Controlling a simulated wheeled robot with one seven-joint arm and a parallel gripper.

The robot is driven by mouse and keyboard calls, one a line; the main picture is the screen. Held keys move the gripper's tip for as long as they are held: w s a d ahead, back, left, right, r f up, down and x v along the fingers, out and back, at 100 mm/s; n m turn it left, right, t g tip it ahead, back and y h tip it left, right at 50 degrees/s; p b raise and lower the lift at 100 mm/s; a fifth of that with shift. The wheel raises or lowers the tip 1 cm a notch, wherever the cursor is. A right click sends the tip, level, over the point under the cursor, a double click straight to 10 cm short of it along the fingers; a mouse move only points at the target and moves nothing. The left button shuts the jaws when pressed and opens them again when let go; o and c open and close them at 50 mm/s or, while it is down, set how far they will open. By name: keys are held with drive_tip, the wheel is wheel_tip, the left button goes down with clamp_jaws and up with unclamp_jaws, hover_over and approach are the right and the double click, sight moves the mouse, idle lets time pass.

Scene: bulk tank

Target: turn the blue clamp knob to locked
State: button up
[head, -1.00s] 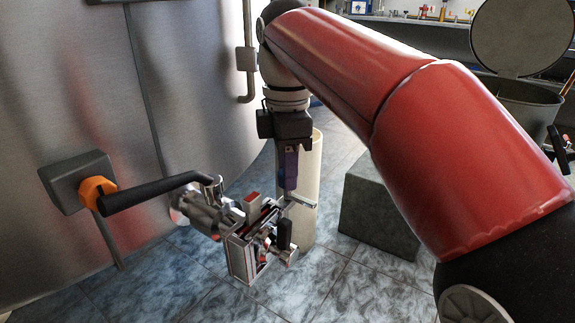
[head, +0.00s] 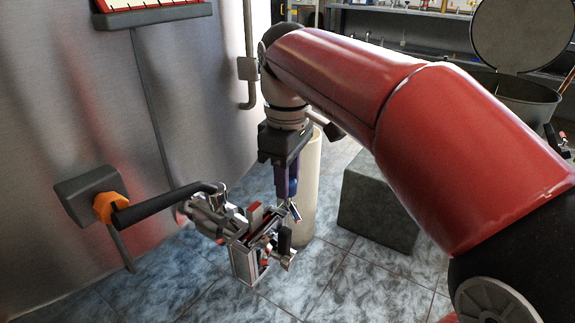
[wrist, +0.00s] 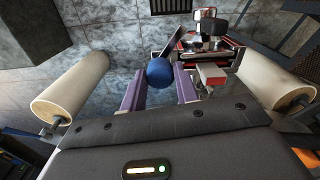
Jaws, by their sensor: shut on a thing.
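The round blue clamp knob (wrist: 160,71) sits between the two purple fingers of my gripper (wrist: 158,84) in the wrist view. The fingers are shut on it. A flat metal bar (wrist: 170,42) shows just beyond the knob. In the head view my gripper (head: 287,185) points down beside the metal valve and clamp assembly (head: 244,262), and its fingers hide most of the knob. The same bar (head: 294,212) sticks out below the fingertips, tilted down to the right. Any locked marking cannot be seen.
A black lever handle (head: 165,205) with an orange collar (head: 106,207) runs from the steel tank wall (head: 190,100) to the assembly. A cream cylinder (head: 308,200) stands close behind my gripper. A grey block (head: 380,212) stands to the right. Tiled floor is clear in front.

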drive_tip(key=m+p, duration=0.3)
drive_tip(key=m, duration=0.2)
drive_tip(key=shift+r+m, duration=0.1)
drive_tip(key=shift+m, duration=0.2)
drive_tip(key=m+p, duration=0.2)
drive_tip(key=m, duration=0.3)
idle(0.4)
drive_tip(key=o, duration=1)
wheel_tip(320, 180, up, 8)
drive_tip(key=shift+f+p, duration=0.2)
drive_tip(key=shift+p, duration=0.45)
